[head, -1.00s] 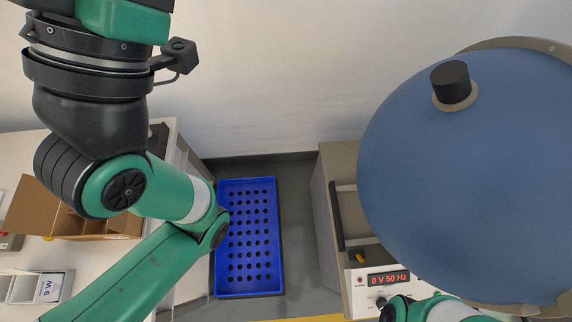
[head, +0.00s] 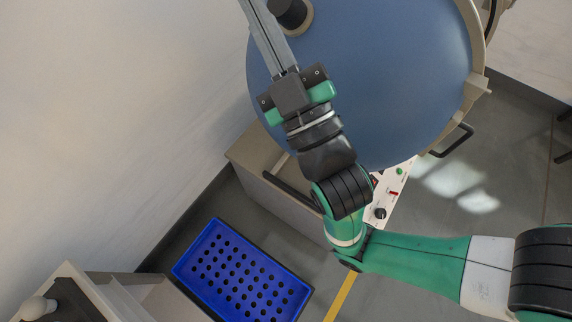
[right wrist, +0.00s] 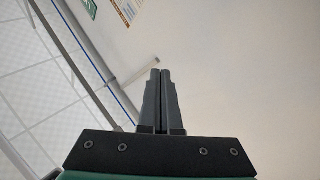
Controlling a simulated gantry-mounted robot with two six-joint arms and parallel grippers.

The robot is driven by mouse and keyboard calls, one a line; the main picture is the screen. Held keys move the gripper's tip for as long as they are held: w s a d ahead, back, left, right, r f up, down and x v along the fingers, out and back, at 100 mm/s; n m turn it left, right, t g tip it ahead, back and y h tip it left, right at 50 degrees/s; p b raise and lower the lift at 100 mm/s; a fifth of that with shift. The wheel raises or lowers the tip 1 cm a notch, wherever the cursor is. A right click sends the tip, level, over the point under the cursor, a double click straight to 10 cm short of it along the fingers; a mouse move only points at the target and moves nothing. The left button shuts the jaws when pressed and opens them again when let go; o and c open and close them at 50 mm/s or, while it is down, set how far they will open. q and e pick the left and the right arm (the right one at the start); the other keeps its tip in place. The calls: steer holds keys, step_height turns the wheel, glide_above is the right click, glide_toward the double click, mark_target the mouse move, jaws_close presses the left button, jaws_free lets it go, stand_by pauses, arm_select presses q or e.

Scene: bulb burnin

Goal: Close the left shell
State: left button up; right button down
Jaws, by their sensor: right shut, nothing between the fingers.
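A large blue domed shell (head: 400,70) fills the upper middle of the head view. It has a beige rim along its right side, a black knob (head: 290,12) near its top left and a dark bar handle (head: 455,141) at its lower right rim. I cannot tell from here how far it is open. My right gripper (head: 262,35) lies across the picture in front of the shell's left part, its fingers pointing to the top edge beside the knob. Contact with the shell cannot be made out. In the right wrist view the fingers (right wrist: 160,73) are together and empty, against a pale background. My left gripper is out of view.
A beige cabinet (head: 248,160) with a control panel (head: 395,190) stands below the shell. A blue perforated crate (head: 205,240) is on the floor at lower left, near a bench. Open grey floor lies at right, with bright light patches.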

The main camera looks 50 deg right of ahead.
steer(key=s+f+n+g+y+b, duration=0.1)
steer(key=s+f+n+b, duration=0.35)
steer(key=f, duration=1.05)
steer(key=s+a+f+n+g+y+b, duration=0.15)
steer(key=s+f+n+b, duration=0.35)
steer(key=f, duration=1)
steer(key=s+f+n+g+y+b, duration=0.25)
steer(key=f+n+b, duration=0.35)
steer(key=f, duration=0.9)
steer(key=w+d+r+p, duration=0.3)
steer(key=w+d+p, duration=0.3)
steer(key=w+p, duration=0.2)
steer(key=shift+w+d+t+h, duration=0.15)
steer(key=shift+w+t+h, duration=0.2)
steer(key=shift+w, duration=0.2)
steer(key=shift+f, duration=0.1)
